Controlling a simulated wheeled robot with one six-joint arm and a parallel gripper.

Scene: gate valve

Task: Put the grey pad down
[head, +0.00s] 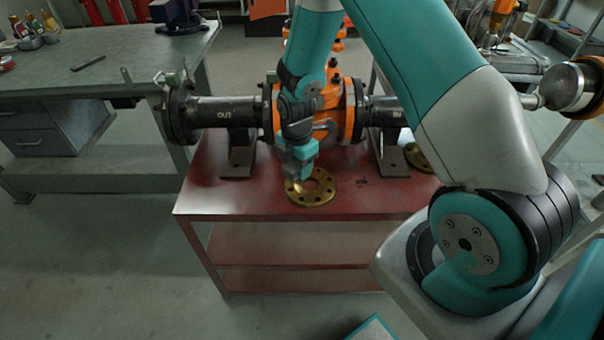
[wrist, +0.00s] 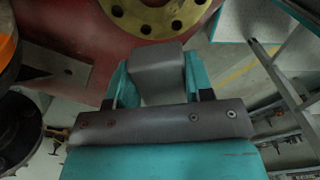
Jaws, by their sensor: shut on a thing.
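A grey pad (wrist: 158,68) sits between the two teal fingers of my gripper (wrist: 155,85) in the wrist view, and the gripper is shut on it. In the head view my gripper (head: 301,163) is low over the front part of the red table (head: 225,198), just behind a brass flange ring (head: 318,197). The ring also shows past the pad in the wrist view (wrist: 190,14). I cannot tell whether the pad touches the table or the ring.
The orange gate valve (head: 347,110) with its black pipe (head: 225,112) stands on the table right behind my gripper. A second brass flange (head: 417,157) lies at the right, partly hidden by my arm. The table's front left is clear. A grey workbench (head: 90,68) stands at left.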

